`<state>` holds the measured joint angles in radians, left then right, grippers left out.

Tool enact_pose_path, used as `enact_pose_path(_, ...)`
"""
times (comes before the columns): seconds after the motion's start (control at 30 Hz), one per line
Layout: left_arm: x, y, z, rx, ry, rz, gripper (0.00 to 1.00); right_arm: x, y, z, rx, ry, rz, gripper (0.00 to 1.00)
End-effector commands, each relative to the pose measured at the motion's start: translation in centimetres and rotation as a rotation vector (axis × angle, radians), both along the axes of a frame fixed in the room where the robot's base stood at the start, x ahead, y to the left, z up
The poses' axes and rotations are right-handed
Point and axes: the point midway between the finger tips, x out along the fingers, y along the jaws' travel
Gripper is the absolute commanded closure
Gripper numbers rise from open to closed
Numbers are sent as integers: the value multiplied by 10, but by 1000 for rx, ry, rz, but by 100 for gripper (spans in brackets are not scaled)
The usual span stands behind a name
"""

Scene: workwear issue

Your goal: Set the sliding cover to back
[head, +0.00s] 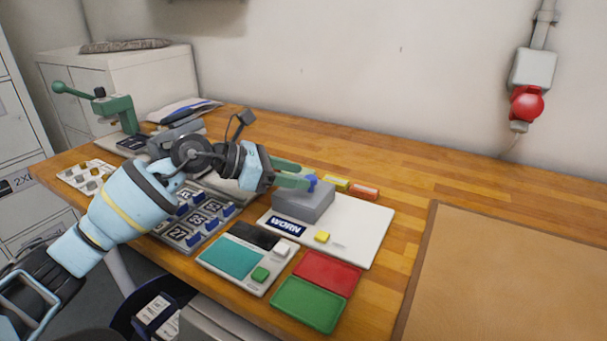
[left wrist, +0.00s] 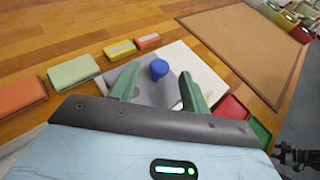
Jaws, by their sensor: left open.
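The sliding cover looks like a grey block (head: 303,203) with a blue knob (head: 311,182) on top. It sits at the back left part of a white board (head: 365,225) with a dark "WORN" label (head: 286,226) at its front. In the left wrist view the blue knob (left wrist: 159,69) stands between the two green fingers. My left gripper (head: 304,175) is open, its fingertips on either side of the knob with gaps visible. The near finger partly hides the knob and cover in the head view. My right gripper is not in view.
A yellow button (head: 322,237) sits on the board. In front are a teal-and-black panel (head: 228,256), a red tray (head: 327,272) and a green tray (head: 308,304). Yellow (head: 336,183) and orange (head: 363,191) blocks lie behind. A brown mat (head: 510,270) lies right.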

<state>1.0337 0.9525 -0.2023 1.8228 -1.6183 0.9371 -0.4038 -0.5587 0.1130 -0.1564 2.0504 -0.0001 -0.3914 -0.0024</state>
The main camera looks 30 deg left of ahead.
Motion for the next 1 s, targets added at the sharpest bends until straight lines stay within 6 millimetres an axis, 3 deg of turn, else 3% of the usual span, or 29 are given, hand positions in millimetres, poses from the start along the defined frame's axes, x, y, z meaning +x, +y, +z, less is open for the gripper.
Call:
enact_pose_path(0.2, 16, -14, -8, -1, -1, 0, 53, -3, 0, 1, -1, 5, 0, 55)
enact_pose_path(0.57, 19, -17, -11, 1, 0, 0, 53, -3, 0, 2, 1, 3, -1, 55)
enact_pose_path(0.9, 19, -17, -11, 1, -1, 0, 98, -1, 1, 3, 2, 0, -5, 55)
enact_pose_path(1.0, 19, -17, -11, 1, -1, 0, 100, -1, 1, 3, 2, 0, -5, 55)
